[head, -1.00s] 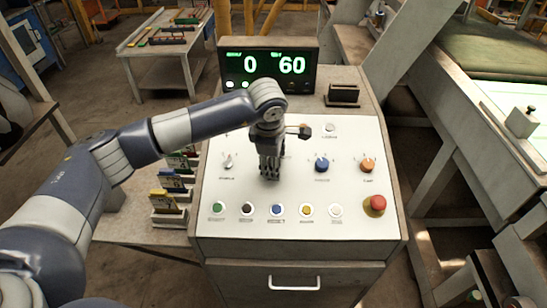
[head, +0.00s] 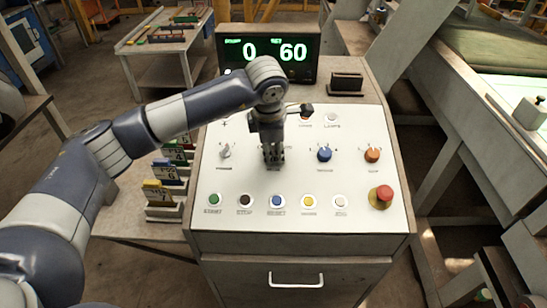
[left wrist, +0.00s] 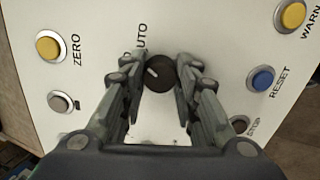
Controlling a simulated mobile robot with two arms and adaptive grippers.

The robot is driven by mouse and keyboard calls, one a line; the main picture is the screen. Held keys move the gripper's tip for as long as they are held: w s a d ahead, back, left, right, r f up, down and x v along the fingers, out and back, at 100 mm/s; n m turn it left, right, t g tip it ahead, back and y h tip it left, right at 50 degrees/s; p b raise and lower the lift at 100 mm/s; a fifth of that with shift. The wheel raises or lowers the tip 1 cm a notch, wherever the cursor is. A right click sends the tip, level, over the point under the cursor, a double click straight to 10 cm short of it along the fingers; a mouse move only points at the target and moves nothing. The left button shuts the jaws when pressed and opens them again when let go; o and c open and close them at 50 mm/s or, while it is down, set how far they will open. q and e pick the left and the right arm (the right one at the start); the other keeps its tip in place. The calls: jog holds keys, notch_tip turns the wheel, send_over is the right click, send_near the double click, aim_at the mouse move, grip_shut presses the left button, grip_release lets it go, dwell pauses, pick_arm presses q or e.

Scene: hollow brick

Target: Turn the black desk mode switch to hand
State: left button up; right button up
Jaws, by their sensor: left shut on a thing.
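The black desk mode switch (left wrist: 160,72) is a round knob with a pale pointer mark, seen in the left wrist view. The mark slants toward the upper left, near the AUTO label (left wrist: 142,38). The fingers of my left gripper (left wrist: 160,80) stand on either side of the knob and are shut on it. In the head view my left gripper (head: 273,163) points down at the middle of the white panel and hides the switch. The HAND label cannot be made out. My right gripper is not in view.
On the sloped panel (head: 350,185), a blue knob (head: 324,155), an orange knob (head: 372,155) and a red mushroom button (head: 381,196) lie to the right. A row of buttons runs along the front. A display (head: 268,54) reading 0 and 60 stands behind.

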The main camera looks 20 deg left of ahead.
pick_arm(q)
jog(key=n+b, duration=0.5)
jog(key=b, duration=0.1)
jog(key=shift+f+b, duration=0.1)
jog(key=shift+b, duration=0.2)
jog(key=shift+n+b, duration=0.7)
jog(key=shift+b, duration=0.05)
jog(key=shift+r, duration=0.2)
jog(key=shift+r+n, duration=0.1)
jog(key=shift+n, duration=0.2)
jog(key=o, duration=1.1)
jog(key=shift+c, duration=0.2)
